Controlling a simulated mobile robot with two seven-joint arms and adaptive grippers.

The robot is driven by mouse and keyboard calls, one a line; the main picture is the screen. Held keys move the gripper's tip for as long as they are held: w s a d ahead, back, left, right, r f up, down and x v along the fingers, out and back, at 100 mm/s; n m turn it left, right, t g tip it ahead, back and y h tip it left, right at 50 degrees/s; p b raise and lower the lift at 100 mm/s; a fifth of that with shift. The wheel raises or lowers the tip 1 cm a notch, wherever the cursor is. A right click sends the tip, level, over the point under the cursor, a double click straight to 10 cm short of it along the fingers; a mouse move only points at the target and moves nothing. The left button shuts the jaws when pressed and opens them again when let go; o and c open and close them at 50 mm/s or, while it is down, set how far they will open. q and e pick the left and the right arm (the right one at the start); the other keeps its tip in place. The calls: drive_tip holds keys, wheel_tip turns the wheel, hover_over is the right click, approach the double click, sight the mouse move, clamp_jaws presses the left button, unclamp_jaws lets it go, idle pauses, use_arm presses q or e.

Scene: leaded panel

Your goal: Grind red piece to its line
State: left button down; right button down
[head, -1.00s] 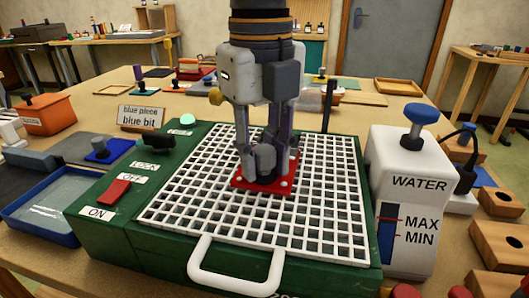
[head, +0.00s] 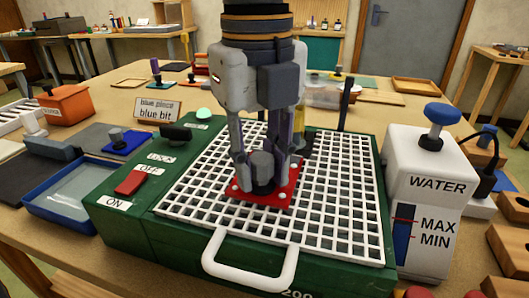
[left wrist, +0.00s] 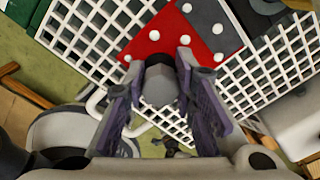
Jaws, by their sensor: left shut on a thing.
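The red piece (head: 282,197) is a flat plate with white dots, lying on or just above the white grid of the green grinder (head: 130,238). My left gripper (head: 262,172) points down and is shut on the grey knob (head: 262,160) on the red piece. In the left wrist view the red piece (left wrist: 152,40) borders a dark grey area (left wrist: 211,22) with white dots; whether that belongs to the same piece is unclear. The grinding bit cannot be made out clearly behind my gripper. The line is not clearly seen. My right gripper is not in view.
A red switch (head: 131,182) by ON and OFF labels and a black lever (head: 176,133) sit on the grinder's left. A white WATER tank (head: 425,170) stands right. A blue tray (head: 72,212) and a blue piece (head: 124,142) lie left. A handle (head: 250,278) juts from the front.

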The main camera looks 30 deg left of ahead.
use_arm(q)
drive_tip(key=shift+s, duration=0.25)
drive_tip(key=c, duration=1.2)
unclamp_jaws()
drive_tip(key=shift+c, duration=0.2)
drive_tip(key=shift+r, duration=0.1)
